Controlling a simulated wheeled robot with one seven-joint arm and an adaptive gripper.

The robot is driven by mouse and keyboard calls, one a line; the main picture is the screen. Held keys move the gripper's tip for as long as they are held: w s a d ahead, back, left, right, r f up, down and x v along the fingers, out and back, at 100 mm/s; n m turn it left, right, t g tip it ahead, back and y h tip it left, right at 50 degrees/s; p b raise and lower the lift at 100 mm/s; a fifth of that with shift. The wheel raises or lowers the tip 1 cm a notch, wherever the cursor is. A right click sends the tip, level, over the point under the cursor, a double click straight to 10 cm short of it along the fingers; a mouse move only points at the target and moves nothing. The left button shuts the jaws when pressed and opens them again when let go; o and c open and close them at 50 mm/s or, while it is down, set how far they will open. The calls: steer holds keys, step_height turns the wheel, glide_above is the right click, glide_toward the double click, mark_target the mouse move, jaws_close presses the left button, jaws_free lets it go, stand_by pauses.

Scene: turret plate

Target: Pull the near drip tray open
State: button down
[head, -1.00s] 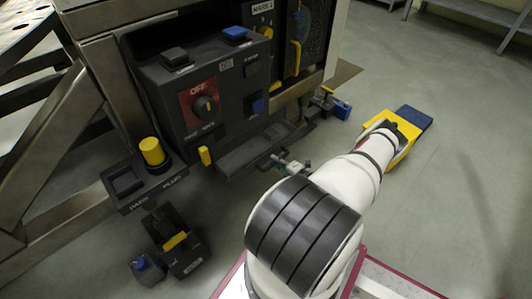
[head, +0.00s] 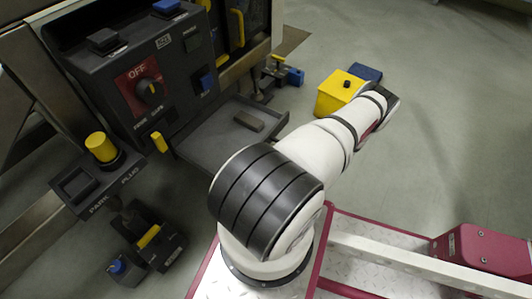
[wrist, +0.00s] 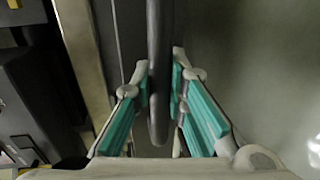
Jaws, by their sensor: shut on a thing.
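The near drip tray (head: 212,132) is a flat, dark, low-rimmed tray under the control panel (head: 150,70). It stands well out from the panel in the head view, and a small dark block (head: 249,121) lies in it. My gripper (wrist: 160,88) shows in the wrist view, with teal-padded fingers on both sides of a dark upright bar (wrist: 158,45). The fingers are shut on the bar, which appears to be the tray's handle. In the head view my arm covers the tray's front edge, and the gripper and handle are hidden.
A yellow box (head: 337,95) stands on the floor beyond my arm, with a blue item (head: 366,73) behind it. A park-plug box with a yellow knob (head: 101,147) is at left. Dark units (head: 145,240) sit below it. Open floor (head: 440,110) lies to the right.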

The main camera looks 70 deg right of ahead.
steer(key=c, duration=1.6)
jaws_free()
steer(key=shift+o, duration=0.2)
steer(key=v, duration=1.2)
steer(key=shift+s+f, duration=0.1)
